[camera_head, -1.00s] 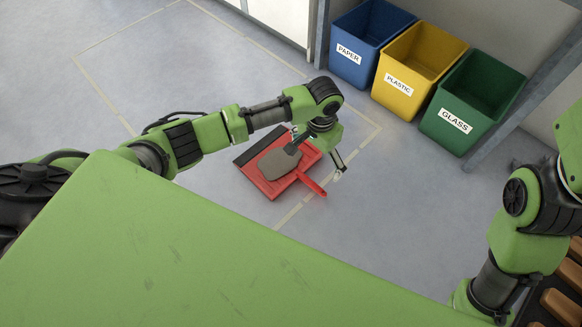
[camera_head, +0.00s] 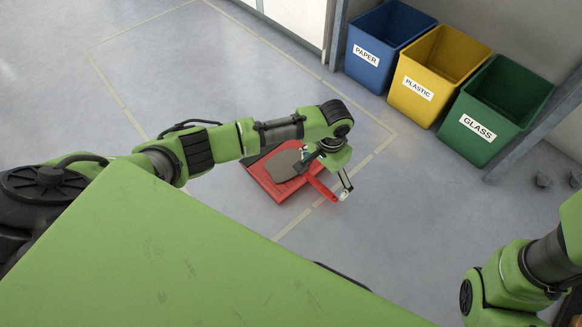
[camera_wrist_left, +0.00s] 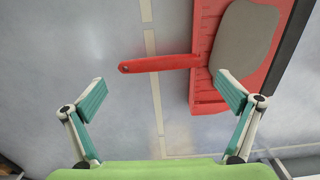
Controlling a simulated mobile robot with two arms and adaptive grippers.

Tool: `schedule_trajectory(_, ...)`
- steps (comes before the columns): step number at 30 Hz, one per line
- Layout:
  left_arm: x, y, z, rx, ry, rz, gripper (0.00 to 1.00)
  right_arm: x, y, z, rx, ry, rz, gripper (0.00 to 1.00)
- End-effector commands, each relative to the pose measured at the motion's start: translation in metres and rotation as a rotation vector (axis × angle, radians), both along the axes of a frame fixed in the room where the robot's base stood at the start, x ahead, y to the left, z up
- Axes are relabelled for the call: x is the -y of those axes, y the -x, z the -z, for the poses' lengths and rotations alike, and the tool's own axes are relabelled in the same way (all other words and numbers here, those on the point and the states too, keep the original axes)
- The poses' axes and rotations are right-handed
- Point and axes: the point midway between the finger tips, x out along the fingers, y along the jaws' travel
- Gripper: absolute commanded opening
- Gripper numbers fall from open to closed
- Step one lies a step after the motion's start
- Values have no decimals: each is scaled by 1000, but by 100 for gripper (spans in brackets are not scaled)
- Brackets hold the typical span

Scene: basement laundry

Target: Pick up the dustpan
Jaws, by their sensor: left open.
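The red dustpan (camera_head: 267,188) lies on the floor in the head view, partly hidden by my left arm. A grey rounded patch or slab (camera_wrist_left: 245,40) covers much of its pan, and a dark strip runs along its far edge. Its red handle (camera_wrist_left: 160,63) points left in the left wrist view, away from the pan (camera_wrist_left: 207,65). My left gripper (camera_head: 328,180) is open and empty, by the handle in the head view. In the left wrist view its two fingers (camera_wrist_left: 163,92) are spread wide, with the handle appearing just beyond and between them. My right gripper is out of view.
Blue paper (camera_head: 367,57), yellow plastic (camera_head: 416,88) and green glass (camera_head: 477,128) bins stand against the wall at upper right. A grey post (camera_head: 540,122) stands beside the green bin. The floor around the dustpan is mostly clear, marked with pale lines (camera_head: 120,100).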

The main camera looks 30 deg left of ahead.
Motion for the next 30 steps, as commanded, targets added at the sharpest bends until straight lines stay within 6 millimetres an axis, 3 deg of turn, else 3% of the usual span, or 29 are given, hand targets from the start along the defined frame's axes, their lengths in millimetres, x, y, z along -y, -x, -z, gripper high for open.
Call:
schedule_trajectory(2,-2,1,14,0,-1,1,100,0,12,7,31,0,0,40)
schedule_trajectory(9,-4,3,43,0,0,0,100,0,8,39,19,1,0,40)
schedule_trajectory(18,-4,3,43,1,0,0,100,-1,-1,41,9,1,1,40)
schedule_trajectory(23,-4,3,43,0,-1,0,62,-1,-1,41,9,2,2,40)
schedule_trajectory(30,-4,2,43,2,-2,0,62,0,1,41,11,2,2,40)
